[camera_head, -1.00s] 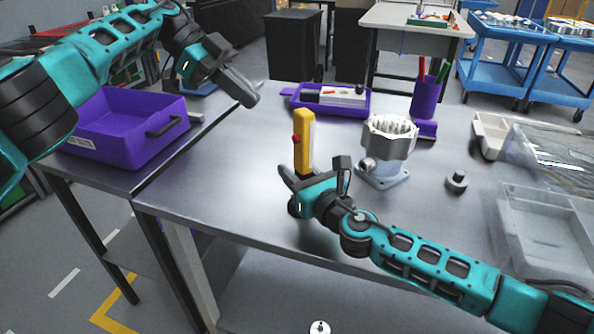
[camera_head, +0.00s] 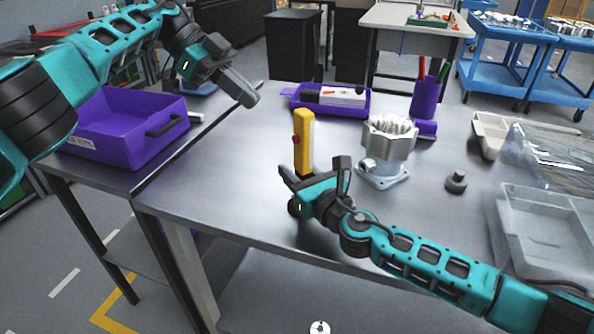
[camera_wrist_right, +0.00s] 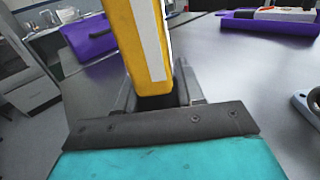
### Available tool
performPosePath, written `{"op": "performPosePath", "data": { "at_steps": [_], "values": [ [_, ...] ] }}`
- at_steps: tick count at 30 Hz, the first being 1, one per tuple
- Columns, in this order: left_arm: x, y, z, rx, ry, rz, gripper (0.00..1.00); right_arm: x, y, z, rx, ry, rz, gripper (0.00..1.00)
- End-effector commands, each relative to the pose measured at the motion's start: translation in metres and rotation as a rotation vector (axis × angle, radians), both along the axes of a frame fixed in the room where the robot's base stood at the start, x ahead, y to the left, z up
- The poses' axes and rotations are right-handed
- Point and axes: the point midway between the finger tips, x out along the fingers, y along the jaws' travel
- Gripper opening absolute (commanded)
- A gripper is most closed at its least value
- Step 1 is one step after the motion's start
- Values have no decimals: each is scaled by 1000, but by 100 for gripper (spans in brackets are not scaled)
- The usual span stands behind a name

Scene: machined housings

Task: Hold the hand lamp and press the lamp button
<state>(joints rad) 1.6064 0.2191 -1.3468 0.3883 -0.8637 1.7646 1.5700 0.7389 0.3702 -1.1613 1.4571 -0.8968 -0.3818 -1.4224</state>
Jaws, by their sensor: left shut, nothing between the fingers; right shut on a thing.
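The yellow hand lamp (camera_head: 304,140) stands upright above the metal table, with a white strip on one side and a red button (camera_head: 296,139) on its left side. My right gripper (camera_head: 312,172) is shut on its lower end. In the right wrist view the lamp (camera_wrist_right: 138,45) rises between the fingers (camera_wrist_right: 160,90); the button does not show there. My left gripper (camera_head: 250,97) is shut and empty, up and to the left of the lamp and apart from it.
A purple bin (camera_head: 125,140) is at the left. A purple tray (camera_head: 345,107) and pen cup (camera_head: 425,97) are at the back. Clear plastic trays (camera_head: 545,225) lie at the right.

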Motion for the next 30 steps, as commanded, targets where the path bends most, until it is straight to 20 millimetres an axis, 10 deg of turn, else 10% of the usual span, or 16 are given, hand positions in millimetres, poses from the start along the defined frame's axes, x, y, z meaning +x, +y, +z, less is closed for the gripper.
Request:
{"op": "performPosePath", "data": {
  "at_steps": [17, 30],
  "values": [
    [0, 0, -6, -25, -5, -5, 0, 0, -1, -1, -1, 0, -2, 1],
    [-6, 22, -83, -553, -286, 58, 0, 0, -1, -1, -1, 1, -1, 1]
  ]
}}
